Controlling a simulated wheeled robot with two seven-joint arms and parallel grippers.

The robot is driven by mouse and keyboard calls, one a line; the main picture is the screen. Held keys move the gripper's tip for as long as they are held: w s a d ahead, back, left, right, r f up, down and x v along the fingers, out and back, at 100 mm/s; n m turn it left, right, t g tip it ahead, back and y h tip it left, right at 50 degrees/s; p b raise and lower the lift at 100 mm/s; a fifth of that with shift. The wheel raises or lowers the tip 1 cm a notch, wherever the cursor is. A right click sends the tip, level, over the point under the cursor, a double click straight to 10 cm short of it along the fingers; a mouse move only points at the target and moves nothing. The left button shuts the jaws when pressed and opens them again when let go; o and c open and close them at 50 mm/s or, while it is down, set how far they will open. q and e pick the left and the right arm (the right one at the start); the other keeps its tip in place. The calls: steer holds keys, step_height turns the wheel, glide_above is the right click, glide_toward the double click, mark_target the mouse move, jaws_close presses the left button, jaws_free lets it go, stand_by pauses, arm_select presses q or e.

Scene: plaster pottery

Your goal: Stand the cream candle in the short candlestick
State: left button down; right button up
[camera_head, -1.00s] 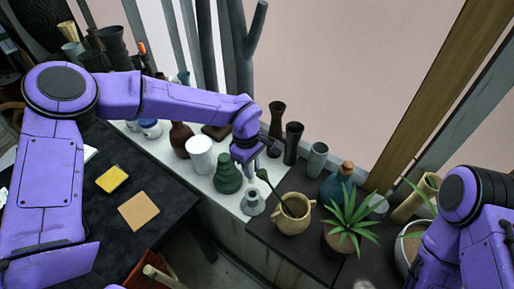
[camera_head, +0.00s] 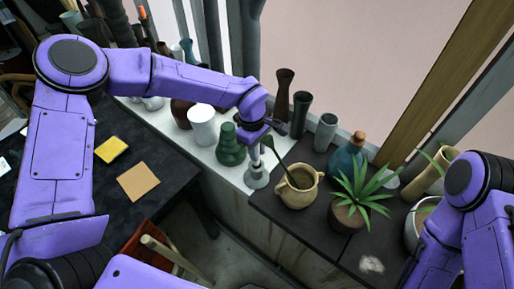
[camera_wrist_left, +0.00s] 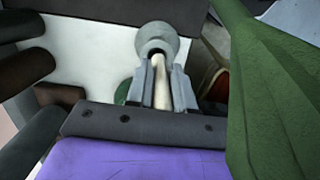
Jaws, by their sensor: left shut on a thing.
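The grey short candlestick (camera_head: 257,179) stands on the white ledge, just right of a green stepped vase. It also shows in the left wrist view (camera_wrist_left: 165,27), with its dark socket opening facing me. My left gripper (camera_head: 258,152) is directly above the candlestick. In the left wrist view the left gripper (camera_wrist_left: 160,88) is shut on the cream candle (camera_wrist_left: 161,82), which lies lengthwise between the fingers. The candle's far end is at the socket opening; I cannot tell whether it is inside. My right arm shows at the right edge, but its gripper is out of view.
The green vase (camera_head: 230,148) stands close left of the candlestick, and a white pot (camera_head: 202,127) beyond it. A tan jug (camera_head: 298,189) with a dark green stem leaning from it is close on the right. Dark vases (camera_head: 299,113) stand behind. A spiky plant (camera_head: 362,193) is farther right.

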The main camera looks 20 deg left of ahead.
mark_target(257, 164)
arm_select(q)
steer(key=f, duration=0.2)
steer(key=f+b, duration=0.1)
steer(key=shift+w+f, duration=0.2)
steer(key=shift+f, duration=0.15)
steer(key=shift+s+f+b, duration=0.15)
steer(key=shift+f+b, duration=0.45)
steer(key=shift+f, duration=0.3)
